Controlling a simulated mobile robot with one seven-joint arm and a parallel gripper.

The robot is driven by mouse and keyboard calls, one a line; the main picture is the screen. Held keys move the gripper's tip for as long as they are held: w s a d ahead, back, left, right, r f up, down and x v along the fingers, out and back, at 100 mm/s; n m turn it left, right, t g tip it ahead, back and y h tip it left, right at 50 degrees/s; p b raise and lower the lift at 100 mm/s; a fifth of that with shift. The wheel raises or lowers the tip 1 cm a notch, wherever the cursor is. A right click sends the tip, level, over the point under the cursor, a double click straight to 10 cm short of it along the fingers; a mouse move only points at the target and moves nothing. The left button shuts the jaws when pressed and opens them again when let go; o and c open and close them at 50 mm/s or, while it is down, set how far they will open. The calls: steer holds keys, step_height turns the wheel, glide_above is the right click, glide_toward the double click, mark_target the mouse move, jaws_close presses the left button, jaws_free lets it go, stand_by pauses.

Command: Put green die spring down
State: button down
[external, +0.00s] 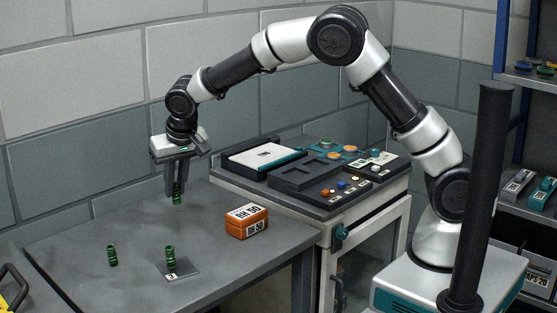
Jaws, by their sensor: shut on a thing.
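My gripper (176,188) points down over the back part of the grey table (120,230). It is shut on a green die spring (178,196), held upright between the fingers. The spring's lower end shows just below the fingertips; whether it touches the table I cannot tell. A second green spring (112,255) stands upright on the table at the front left. A third green spring (170,257) stands on a small grey plate (183,271) with a label.
An orange box (246,221) with white labels sits right of my gripper. A cabinet (365,235) with dark trays (296,176) and small coloured parts stands behind it. A yellow thing with a dark handle (12,288) is at the front left. The table between is clear.

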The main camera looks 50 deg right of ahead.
steer(key=s+a, duration=1.1)
glide_toward(159, 280)
steer(key=shift+w+d+b, duration=0.1)
steer(key=shift+w+b, duration=0.35)
steer(key=shift+w, duration=0.25)
steer(key=shift+f, duration=2)
steer(key=shift+f, duration=0.1)
steer(key=shift+f+b, duration=0.15)
steer(key=shift+b, duration=0.2)
steer(key=c, duration=1.7)
jaws_free()
